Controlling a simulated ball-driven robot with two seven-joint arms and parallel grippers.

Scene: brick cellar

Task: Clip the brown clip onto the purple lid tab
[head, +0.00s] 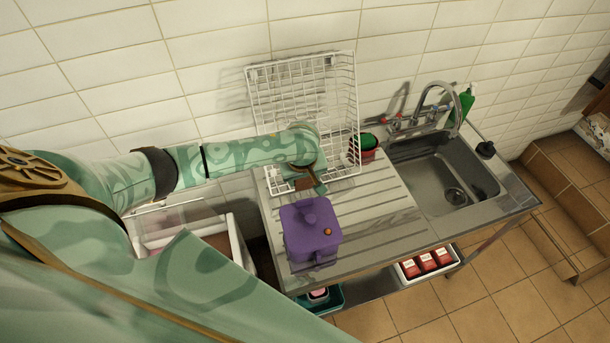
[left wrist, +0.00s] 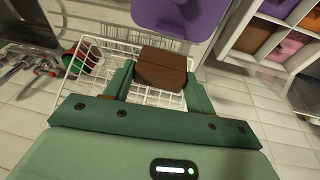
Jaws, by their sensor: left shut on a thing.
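The brown clip (left wrist: 162,68) is a dark brown block between the two green fingers of my left gripper (left wrist: 160,84) in the left wrist view. The gripper is shut on it. In the head view my left gripper (head: 312,182) hangs over the drainboard, just behind the purple lidded box (head: 298,240) and apart from it. The lid has a raised purple knob and a small orange spot. The box also shows in the left wrist view (left wrist: 172,12), beyond the clip and cut by the top edge. I cannot make out the lid tab clearly. My right gripper is not in view.
A white wire rack (head: 352,100) stands behind the gripper against the tiled wall. A red and green item (head: 368,148) is right of it. The sink (head: 445,185) and tap lie farther right. The ribbed drainboard (head: 385,215) is clear right of the box.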

